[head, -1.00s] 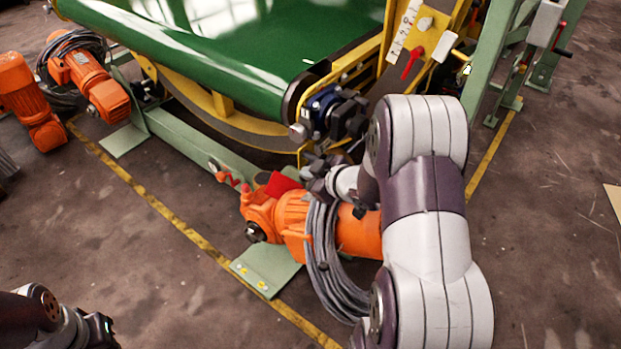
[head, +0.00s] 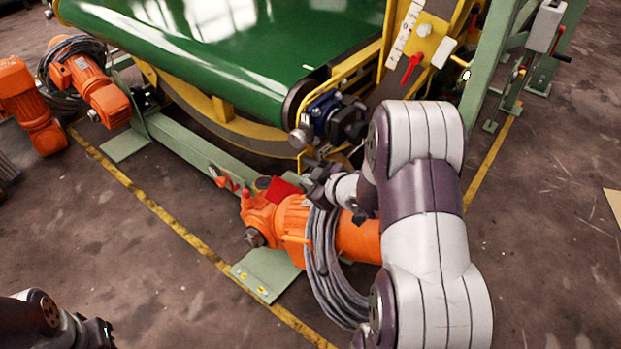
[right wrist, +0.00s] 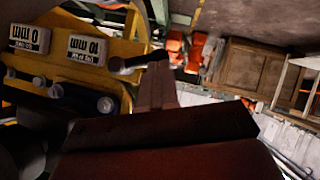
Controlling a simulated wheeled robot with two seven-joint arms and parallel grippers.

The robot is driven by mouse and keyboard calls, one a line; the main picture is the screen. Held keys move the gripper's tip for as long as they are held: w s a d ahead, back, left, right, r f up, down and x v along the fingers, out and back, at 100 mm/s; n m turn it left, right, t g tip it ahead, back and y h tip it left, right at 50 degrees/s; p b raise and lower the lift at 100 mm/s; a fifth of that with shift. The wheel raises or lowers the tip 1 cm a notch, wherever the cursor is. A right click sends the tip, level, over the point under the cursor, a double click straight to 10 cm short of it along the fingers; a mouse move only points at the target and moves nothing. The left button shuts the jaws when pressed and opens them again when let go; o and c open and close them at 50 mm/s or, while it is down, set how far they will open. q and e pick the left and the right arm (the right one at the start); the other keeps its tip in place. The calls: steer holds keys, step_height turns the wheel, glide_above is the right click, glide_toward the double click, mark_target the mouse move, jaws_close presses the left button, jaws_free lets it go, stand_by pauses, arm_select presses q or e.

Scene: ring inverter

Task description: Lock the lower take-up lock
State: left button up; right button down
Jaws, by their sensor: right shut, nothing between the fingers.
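My right gripper (head: 316,170) reaches in beside the conveyor's lower corner, above the orange motor; it is small and partly hidden by my arm. In the right wrist view, the closed fingers (right wrist: 160,85) point toward a yellow plate (right wrist: 88,22). This plate carries two position indicators (right wrist: 85,48), seen upside down, and dark-handled levers. One black lever (right wrist: 138,63) lies by the fingertips; I cannot tell whether they touch. Which lever is the lower take-up lock is not clear. My left gripper (head: 100,332) is at the lower left, far from the machine.
The orange motor (head: 290,215) with looped grey cables (head: 325,265) lies just below my right gripper. The green belt (head: 220,60) and a blue housing (head: 322,108) are above it. Red-handled parts (head: 225,178) stand left of it. The floor at front is clear.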

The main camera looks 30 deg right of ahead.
arm_select(q)
steer(key=shift+r, duration=0.1)
arm_select(e)
steer(key=shift+f, duration=0.3)
arm_select(q)
steer(key=shift+r+p, duration=0.3)
steer(key=shift+p, duration=0.1)
arm_select(e)
steer(key=shift+f, duration=0.9)
steer(key=shift+d+f, duration=0.1)
